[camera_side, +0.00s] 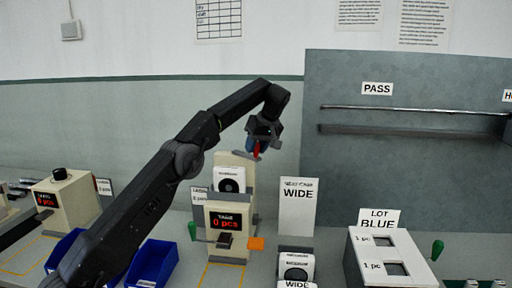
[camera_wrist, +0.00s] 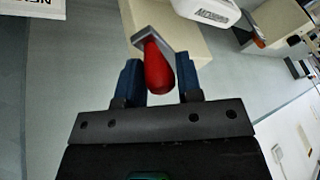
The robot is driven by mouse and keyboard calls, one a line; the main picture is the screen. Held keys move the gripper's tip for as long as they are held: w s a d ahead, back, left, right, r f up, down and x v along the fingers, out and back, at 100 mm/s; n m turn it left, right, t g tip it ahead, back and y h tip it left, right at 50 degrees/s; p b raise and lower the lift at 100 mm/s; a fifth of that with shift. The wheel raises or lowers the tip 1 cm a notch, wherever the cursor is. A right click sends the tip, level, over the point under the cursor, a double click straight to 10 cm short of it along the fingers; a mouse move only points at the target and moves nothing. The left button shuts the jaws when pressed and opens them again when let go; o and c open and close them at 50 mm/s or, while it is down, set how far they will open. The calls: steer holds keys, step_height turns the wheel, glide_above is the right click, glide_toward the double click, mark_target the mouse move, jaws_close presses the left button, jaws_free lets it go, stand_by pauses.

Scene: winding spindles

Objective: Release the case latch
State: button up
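The case latch appears to be a red handle (camera_wrist: 157,70) on a short grey metal arm, fixed to the top of a cream case (camera_wrist: 190,35). In the side view the red handle (camera_side: 257,149) shows small at the top of the tall cream machine. My gripper (camera_wrist: 158,62) has its two blue fingers on either side of the red handle, with a visible gap on both sides. In the side view my gripper (camera_side: 263,138) hangs over the machine's top right. The fingertips are partly hidden there.
A blue bin (camera_side: 154,264) is left. A WIDE sign (camera_side: 298,205) and a LOT BLUE box (camera_side: 358,250) stand right.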

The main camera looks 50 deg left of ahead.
steer(key=o, duration=0.3)
steer(key=shift+o, duration=0.2)
steer(key=shift+s, duration=0.15)
